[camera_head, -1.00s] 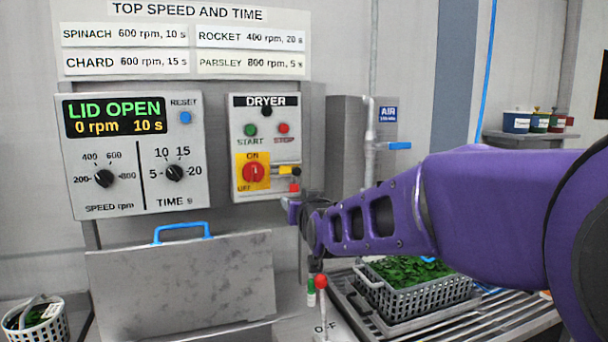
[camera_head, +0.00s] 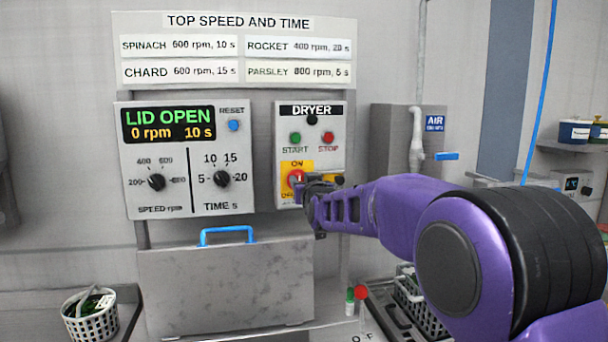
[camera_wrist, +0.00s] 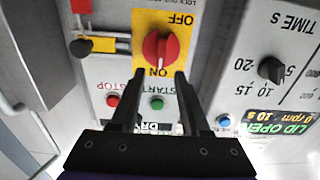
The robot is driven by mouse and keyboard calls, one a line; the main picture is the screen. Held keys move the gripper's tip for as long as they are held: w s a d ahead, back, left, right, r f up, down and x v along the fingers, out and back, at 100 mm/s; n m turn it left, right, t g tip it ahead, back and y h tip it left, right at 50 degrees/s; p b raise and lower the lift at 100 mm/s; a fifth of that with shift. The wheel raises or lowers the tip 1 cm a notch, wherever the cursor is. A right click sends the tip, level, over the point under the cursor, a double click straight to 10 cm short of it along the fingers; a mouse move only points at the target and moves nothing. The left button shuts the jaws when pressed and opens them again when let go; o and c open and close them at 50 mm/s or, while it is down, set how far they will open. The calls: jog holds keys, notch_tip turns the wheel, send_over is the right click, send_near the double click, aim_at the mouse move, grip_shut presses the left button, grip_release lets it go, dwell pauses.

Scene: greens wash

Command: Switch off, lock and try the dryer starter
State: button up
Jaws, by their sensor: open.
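The dryer starter box (camera_head: 283,140) is on the wall panel, with a green START button (camera_head: 295,138) and a red STOP button (camera_head: 326,138). Its red rotary switch (camera_head: 294,177) sits on a yellow ON/OFF plate; in the upside-down wrist view the switch (camera_wrist: 160,48) has its handle in line with ON. Beside the plate is a yellow bar (camera_wrist: 106,44) with a black knob (camera_wrist: 80,47); a red part (camera_wrist: 81,6) is cut by the frame edge. My gripper (camera_head: 308,186) is open and empty, its fingers (camera_wrist: 157,80) pointing at the switch, apparently not gripping it.
The dryer display (camera_head: 168,124) reads LID OPEN, 0 rpm, 10 s. Below is a grey lid (camera_head: 225,285) with a blue handle. A grey box (camera_head: 390,150) with a blue-handled valve (camera_head: 446,156) stands right of the starter. A basket (camera_head: 92,322) is at lower left.

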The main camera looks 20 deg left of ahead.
aim_at(300, 176)
jog(key=shift+p+x, duration=0.35)
jog(key=shift+x, duration=1.75)
grip_shut()
